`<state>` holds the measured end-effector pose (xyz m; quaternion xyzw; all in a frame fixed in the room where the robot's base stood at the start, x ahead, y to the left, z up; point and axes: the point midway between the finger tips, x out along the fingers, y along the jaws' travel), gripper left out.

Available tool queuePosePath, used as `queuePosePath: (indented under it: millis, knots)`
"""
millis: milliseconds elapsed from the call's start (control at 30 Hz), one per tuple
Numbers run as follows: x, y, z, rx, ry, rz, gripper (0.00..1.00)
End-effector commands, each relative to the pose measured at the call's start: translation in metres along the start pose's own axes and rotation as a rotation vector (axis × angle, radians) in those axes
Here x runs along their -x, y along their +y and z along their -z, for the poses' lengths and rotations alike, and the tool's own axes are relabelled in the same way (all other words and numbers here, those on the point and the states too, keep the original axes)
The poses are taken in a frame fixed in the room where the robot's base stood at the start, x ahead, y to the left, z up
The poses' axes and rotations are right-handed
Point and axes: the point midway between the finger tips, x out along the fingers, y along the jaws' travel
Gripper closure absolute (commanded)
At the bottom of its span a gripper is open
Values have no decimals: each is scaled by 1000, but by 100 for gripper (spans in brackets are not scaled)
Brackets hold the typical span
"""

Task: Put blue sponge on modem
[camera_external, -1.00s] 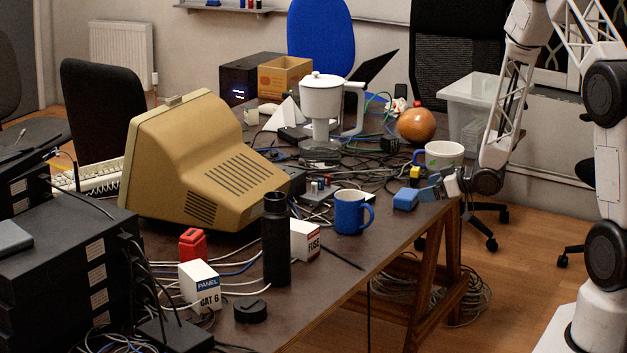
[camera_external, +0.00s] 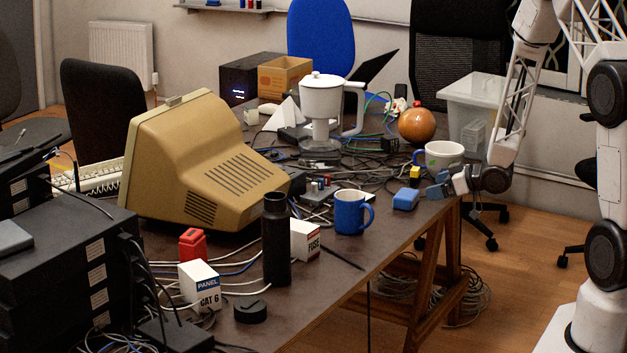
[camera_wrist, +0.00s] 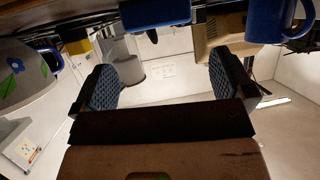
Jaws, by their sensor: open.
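The blue sponge (camera_external: 405,199) lies on the table near its right edge, to the right of the blue mug. In the wrist view, which is upside down, the sponge (camera_wrist: 155,12) shows at the top centre, beyond the fingers. My gripper (camera_external: 440,188) is just right of the sponge, apart from it, at the table's edge. Its two blue-padded fingers are wide apart with nothing between them in the wrist view (camera_wrist: 163,84). A flat grey box with small coloured parts on top (camera_external: 318,194) sits left of the blue mug; I cannot tell surely whether it is the modem.
The blue mug (camera_external: 351,214) stands left of the sponge. A white mug (camera_external: 443,154) and a small yellow block (camera_external: 415,172) are behind it. A black bottle (camera_external: 276,240) stands nearer. Cables clutter the table's middle; the front right strip is mostly bare.

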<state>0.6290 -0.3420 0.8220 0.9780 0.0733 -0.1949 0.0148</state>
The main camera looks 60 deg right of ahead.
Motion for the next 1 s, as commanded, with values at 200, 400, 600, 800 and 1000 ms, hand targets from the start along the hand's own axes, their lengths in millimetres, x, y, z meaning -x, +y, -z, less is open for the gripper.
queuePosePath:
  millis: [200, 400, 600, 800, 1000]
  knots:
    - [0, -4, 13, 15, -22, -19, 0]
    - [4, -17, 44, 46, -86, -77, 0]
    - [17, -40, 87, 76, -178, -157, 0]
    - [39, -70, 125, 87, -271, -228, 0]
    - [69, -106, 157, 79, -361, -284, 0]
